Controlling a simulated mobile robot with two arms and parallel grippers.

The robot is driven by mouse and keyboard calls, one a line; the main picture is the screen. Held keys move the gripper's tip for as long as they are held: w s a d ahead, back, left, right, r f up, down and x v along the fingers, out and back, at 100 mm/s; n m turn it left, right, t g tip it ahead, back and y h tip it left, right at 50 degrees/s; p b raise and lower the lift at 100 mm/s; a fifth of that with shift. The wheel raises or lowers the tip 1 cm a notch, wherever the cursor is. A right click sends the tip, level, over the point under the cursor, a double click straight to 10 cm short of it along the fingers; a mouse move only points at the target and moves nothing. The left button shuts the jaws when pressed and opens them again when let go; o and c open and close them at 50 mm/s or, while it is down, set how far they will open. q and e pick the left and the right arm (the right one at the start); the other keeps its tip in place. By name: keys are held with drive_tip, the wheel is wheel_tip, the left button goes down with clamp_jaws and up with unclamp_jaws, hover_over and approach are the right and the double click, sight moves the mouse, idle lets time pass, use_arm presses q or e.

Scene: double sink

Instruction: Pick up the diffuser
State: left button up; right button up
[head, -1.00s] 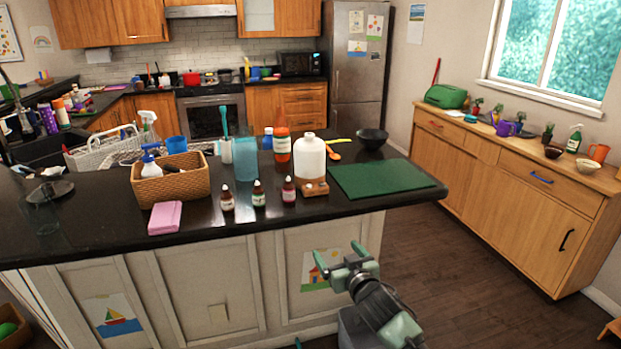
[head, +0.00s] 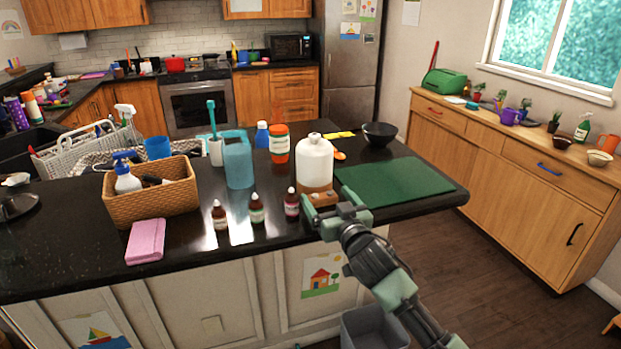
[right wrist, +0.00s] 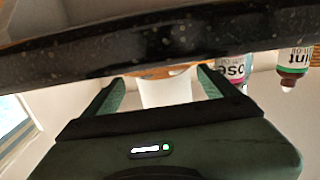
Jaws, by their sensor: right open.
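The diffuser (head: 315,163) looks like a white, bottle-shaped body with a short neck on a wooden base. It stands upright near the front edge of the dark island counter. My right gripper (head: 331,204) is open and empty at the counter's front edge, in front of the diffuser's base and partly covering it. In the right wrist view, which is upside down, a white body, likely the diffuser (right wrist: 166,90), shows between the spread fingers (right wrist: 160,88). My left gripper is not in view.
Several small dropper bottles (head: 291,203) stand just left of the diffuser. A green mat (head: 395,182) lies to the right. A wicker basket (head: 150,200) and a pink cloth (head: 146,241) are farther left.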

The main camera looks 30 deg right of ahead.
sight(320, 188)
drive_tip(key=shift+w+d+r, duration=0.1)
drive_tip(key=shift+w+d, duration=0.05)
drive_tip(key=shift+w, duration=0.3)
drive_tip(key=shift+w+d+r+p, duration=0.1)
drive_tip(key=shift+w+p, duration=0.25)
drive_tip(key=shift+w, duration=0.3)
drive_tip(key=shift+w+r, duration=0.1)
drive_tip(key=shift+w, duration=0.15)
drive_tip(key=p+x, duration=0.2)
drive_tip(key=x, duration=0.2)
drive_tip(key=shift+w, duration=0.45)
drive_tip(key=c, duration=1.1)
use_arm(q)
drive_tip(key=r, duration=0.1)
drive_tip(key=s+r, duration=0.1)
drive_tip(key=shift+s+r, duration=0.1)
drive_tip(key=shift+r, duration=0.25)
use_arm(e)
drive_tip(key=shift+d, duration=0.1)
drive_tip(key=c, duration=0.4)
drive_tip(key=shift+r, duration=0.1)
